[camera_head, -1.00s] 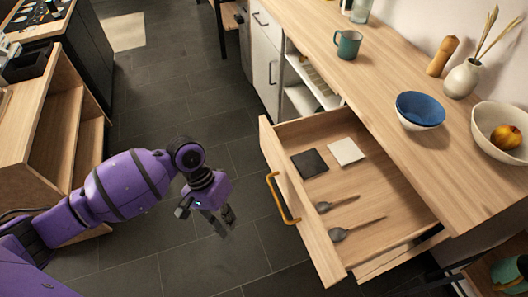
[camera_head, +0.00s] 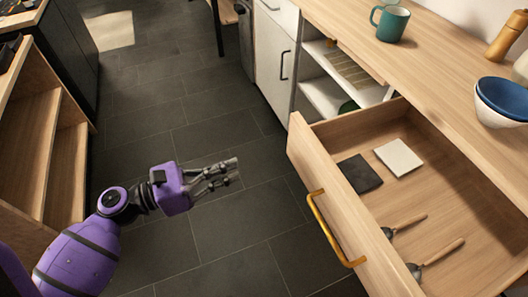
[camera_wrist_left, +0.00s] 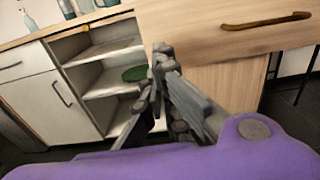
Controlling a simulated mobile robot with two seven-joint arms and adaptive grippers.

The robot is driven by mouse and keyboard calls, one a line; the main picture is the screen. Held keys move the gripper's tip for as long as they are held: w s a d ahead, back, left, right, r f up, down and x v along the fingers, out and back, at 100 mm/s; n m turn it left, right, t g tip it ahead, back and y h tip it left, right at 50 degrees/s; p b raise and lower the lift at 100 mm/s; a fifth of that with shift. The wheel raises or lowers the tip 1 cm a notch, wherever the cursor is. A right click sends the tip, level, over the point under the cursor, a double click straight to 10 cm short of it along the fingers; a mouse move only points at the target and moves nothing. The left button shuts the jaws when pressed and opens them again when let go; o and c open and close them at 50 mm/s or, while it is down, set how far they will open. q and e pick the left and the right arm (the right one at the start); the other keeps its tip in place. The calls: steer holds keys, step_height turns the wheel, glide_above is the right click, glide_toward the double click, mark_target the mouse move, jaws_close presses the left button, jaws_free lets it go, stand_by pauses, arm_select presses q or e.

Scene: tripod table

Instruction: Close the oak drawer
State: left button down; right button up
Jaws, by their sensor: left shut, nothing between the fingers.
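The oak drawer (camera_head: 345,205) stands open at the right of the head view, pulled out from under the oak counter. Its brass-coloured handle (camera_head: 331,232) is on the front panel. Inside lie a dark square (camera_head: 360,174), a white square (camera_head: 398,157) and two dark utensils with wooden handles. My left gripper (camera_head: 231,170) is shut and empty, apart from the drawer and to the left of its front, over the floor. In the left wrist view the drawer front and handle (camera_wrist_left: 266,22) show at the upper right, beyond the fingers. My right gripper is not in view.
On the counter (camera_head: 440,75) stand a teal mug (camera_head: 390,22), a blue bowl (camera_head: 503,97) and a wooden mill (camera_head: 508,38). An open shelf unit (camera_head: 60,165) stands at the left. The dark tiled floor between is clear.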

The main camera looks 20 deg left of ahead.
mark_target(294, 148)
arm_select(q)
steer(key=x, duration=1.3)
steer(key=shift+w+d, duration=0.15)
steer(key=shift+d, duration=0.15)
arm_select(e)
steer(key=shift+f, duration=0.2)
arm_select(q)
steer(key=shift+w+d, duration=0.1)
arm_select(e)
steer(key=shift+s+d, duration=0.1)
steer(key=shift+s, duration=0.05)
